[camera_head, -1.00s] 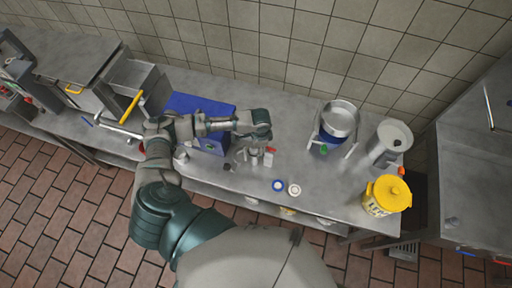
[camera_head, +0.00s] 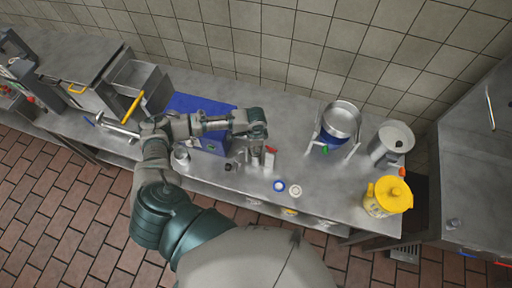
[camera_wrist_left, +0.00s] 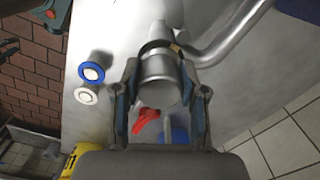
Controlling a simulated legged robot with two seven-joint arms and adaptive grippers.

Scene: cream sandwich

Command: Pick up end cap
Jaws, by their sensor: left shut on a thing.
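My left gripper (camera_head: 256,147) points down over the steel counter, in front of the blue box. In the left wrist view its two fingers (camera_wrist_left: 160,98) are shut on a shiny metal cylindrical piece (camera_wrist_left: 160,80), which looks like the end cap. A curved metal pipe (camera_wrist_left: 225,35) shows beyond the piece; I cannot tell whether they are joined. In the head view the gripper mostly hides the piece. My right gripper is not in view.
A red-and-white item (camera_head: 270,155) is close beside the gripper.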

